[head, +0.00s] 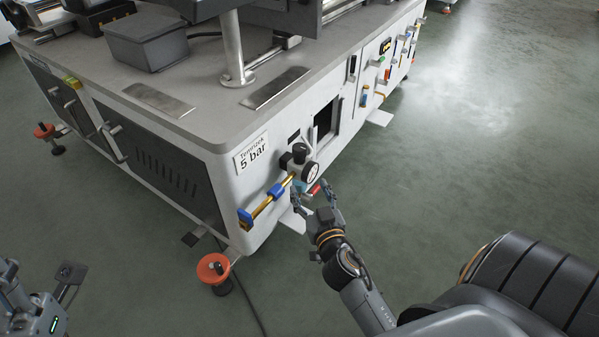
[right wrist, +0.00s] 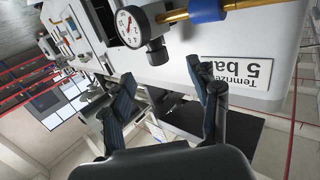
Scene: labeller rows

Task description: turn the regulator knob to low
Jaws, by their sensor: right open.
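The regulator knob (head: 299,149) is a small black cap on top of the regulator, beside a round white gauge (head: 311,172), at the machine's near corner. In the right wrist view the black knob (right wrist: 157,53) and gauge (right wrist: 130,26) appear upside down near the top. My right gripper (head: 313,192) is open and empty, with its fingers apart, just below the gauge in the head view. In the right wrist view the knob lies just beyond and between the fingertips (right wrist: 161,77); I see no contact. My left gripper (head: 62,280) is partly in view at the lower left; its opening is unclear.
A brass pipe with blue fittings (head: 276,190) runs from the regulator to the left. A "5 bar" label (head: 252,152) is on the machine (head: 225,130) beside it. An orange levelling foot (head: 213,267) stands below.

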